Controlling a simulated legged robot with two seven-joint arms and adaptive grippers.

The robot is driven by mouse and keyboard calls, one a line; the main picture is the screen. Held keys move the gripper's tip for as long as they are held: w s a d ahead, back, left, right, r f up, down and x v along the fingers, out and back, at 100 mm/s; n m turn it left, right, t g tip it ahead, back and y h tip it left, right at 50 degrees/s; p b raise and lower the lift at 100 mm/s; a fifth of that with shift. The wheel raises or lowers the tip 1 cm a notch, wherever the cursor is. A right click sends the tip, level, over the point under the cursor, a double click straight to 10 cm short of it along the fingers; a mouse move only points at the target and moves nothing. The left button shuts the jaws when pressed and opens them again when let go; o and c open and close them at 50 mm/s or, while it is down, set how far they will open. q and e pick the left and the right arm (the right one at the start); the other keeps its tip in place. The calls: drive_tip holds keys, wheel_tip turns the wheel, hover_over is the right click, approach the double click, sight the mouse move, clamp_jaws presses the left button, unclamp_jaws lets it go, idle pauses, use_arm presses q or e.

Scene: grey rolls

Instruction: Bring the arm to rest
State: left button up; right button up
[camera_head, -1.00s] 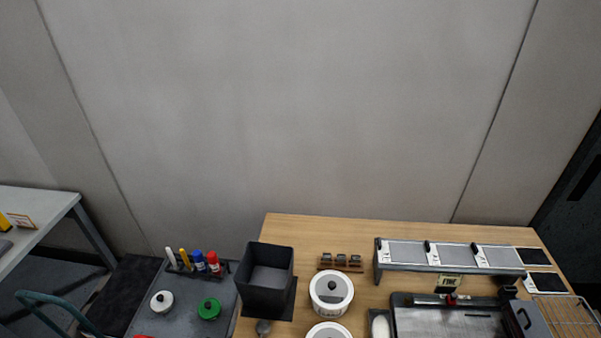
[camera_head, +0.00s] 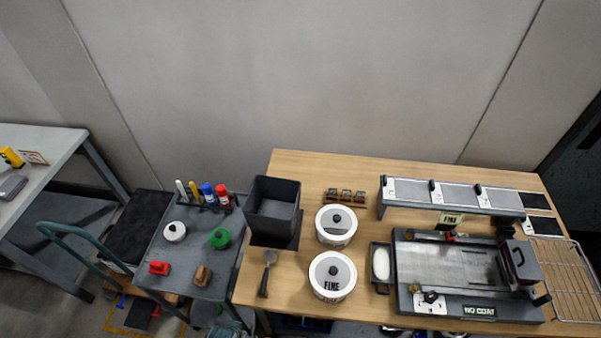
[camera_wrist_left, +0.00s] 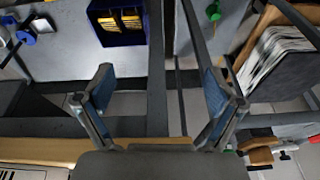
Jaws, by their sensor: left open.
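My left gripper (camera_wrist_left: 158,84) shows in the left wrist view with its two blue-padded fingers spread wide. Nothing is between the fingers; behind them are grey frame bars and the floor. No arm or gripper of mine shows in the head view. My right gripper is in neither view.
In the head view, a wooden table (camera_head: 350,165) bears a black bin (camera_head: 273,208), two white lidded pots (camera_head: 336,225) and a flat machine (camera_head: 455,275). A grey cart (camera_head: 200,265) stands left of it. The wrist view shows a dark blue crate (camera_wrist_left: 118,38) and a paper-filled box (camera_wrist_left: 275,62).

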use_arm(q)
wheel_tip(320, 180, down, 14)
drive_tip(key=s+r, duration=0.1)
drive_tip(key=s, duration=0.2)
drive_tip(key=s+a+f+g, duration=0.1)
drive_tip(key=s+a+f, duration=0.1)
drive_tip(key=s+f, duration=0.7)
drive_tip(key=s+a+f+g, duration=0.1)
drive_tip(key=s+a+f, duration=0.1)
drive_tip(key=s+f, duration=0.6)
drive_tip(key=shift+s+f, duration=0.4)
drive_tip(key=shift+s, duration=0.15)
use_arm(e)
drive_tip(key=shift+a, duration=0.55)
use_arm(q)
drive_tip(key=shift+d, duration=0.1)
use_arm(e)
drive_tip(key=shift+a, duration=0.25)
